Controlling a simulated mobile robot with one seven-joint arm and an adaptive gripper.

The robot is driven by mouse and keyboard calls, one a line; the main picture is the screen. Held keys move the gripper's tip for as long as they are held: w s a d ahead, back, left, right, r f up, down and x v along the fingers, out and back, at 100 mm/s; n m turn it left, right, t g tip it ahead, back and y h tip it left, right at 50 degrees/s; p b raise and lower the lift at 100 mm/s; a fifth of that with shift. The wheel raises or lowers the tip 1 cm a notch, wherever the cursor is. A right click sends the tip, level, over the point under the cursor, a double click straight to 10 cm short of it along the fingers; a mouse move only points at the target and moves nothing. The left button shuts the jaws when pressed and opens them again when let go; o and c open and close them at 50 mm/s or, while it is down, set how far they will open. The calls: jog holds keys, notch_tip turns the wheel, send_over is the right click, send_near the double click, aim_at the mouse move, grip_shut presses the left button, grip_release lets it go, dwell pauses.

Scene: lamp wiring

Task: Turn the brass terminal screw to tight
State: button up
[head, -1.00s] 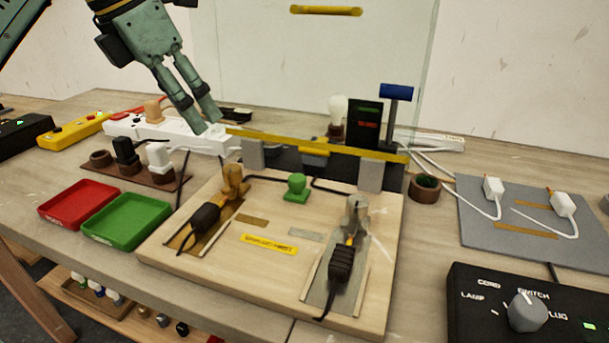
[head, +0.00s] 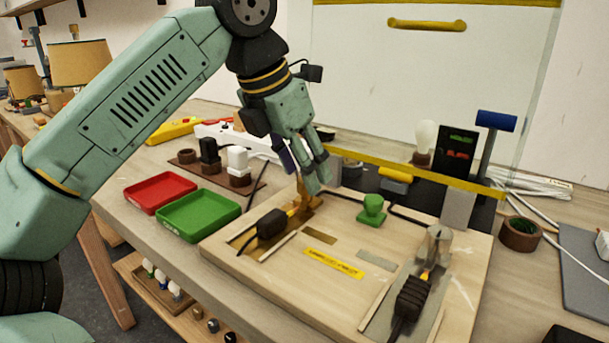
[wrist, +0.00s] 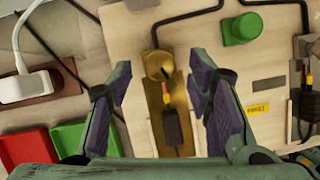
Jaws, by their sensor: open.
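The brass terminal screw (wrist: 158,66) stands on a brass plate on the wooden board (head: 290,262). In the wrist view it lies between and just beyond the fingertips of my gripper (wrist: 158,82). My gripper (head: 318,180) is open and empty, with its fingers pointing down over the screw. In the head view the fingers partly hide the brass screw (head: 305,190). A black cord plug (wrist: 173,128) lies on the brass plate beside the screw. A second, silver terminal (head: 437,245) stands at the board's right with its own black plug (head: 411,297).
A green knob (head: 372,210) stands at the board's middle. A yellow bar (head: 410,172) runs along the back with a clear panel behind it. Red (head: 160,192) and green (head: 198,215) trays lie left of the board. A white plug (head: 238,162) stands behind them.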

jog(key=shift+x, duration=0.9)
jog(key=shift+r, duration=0.1)
jog(key=shift+c, duration=0.2)
